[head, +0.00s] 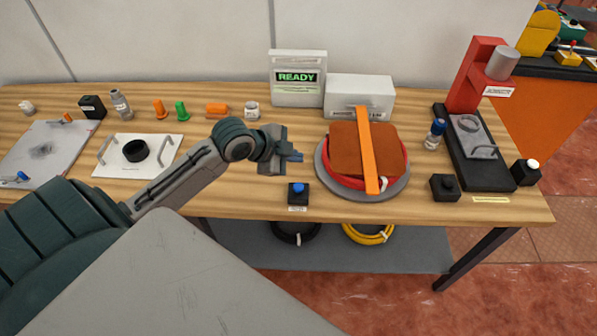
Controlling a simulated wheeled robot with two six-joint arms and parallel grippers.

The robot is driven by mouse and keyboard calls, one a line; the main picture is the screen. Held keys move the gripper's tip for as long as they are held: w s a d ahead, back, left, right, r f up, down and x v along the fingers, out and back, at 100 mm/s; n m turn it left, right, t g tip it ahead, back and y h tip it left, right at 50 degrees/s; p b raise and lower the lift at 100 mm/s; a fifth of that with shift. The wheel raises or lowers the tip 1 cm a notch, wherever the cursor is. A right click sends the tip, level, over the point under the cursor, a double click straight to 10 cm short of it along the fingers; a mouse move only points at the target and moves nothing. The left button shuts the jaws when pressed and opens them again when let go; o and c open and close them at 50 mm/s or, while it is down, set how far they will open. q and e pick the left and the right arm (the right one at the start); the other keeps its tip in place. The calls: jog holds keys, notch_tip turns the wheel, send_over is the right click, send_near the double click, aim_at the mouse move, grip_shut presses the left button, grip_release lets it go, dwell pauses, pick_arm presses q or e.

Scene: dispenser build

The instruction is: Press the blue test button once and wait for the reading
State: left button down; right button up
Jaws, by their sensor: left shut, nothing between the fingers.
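The blue test button (298,187) sits on top of a small black box near the front edge of the wooden table, with a white label in front of it. My left gripper (296,156) is shut and empty. It is above and slightly behind the button in the picture, with a visible gap between them. A white display unit (298,98) at the back of the table shows READY in green on a dark screen. My right gripper is not in view.
Right of the button, a round grey base (354,192) carries a red ring, a brown block and an orange bar. A black box with a black knob (445,188) and a red press (466,85) stand further right. A white plate with a black ring (112,160) lies left.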

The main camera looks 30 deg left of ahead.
pick_arm(q)
jog(key=b, duration=0.7)
send_over(294, 188)
notch_tip(294, 188, down, 7)
jog(key=shift+w+f, duration=0.1)
jog(key=shift+f, duration=0.7)
jog(key=shift+f+b, duration=0.2)
jog(key=shift+b, duration=0.15)
jog(key=shift+f, duration=0.1)
dwell(0.8)
jog(key=shift+f, duration=0.3)
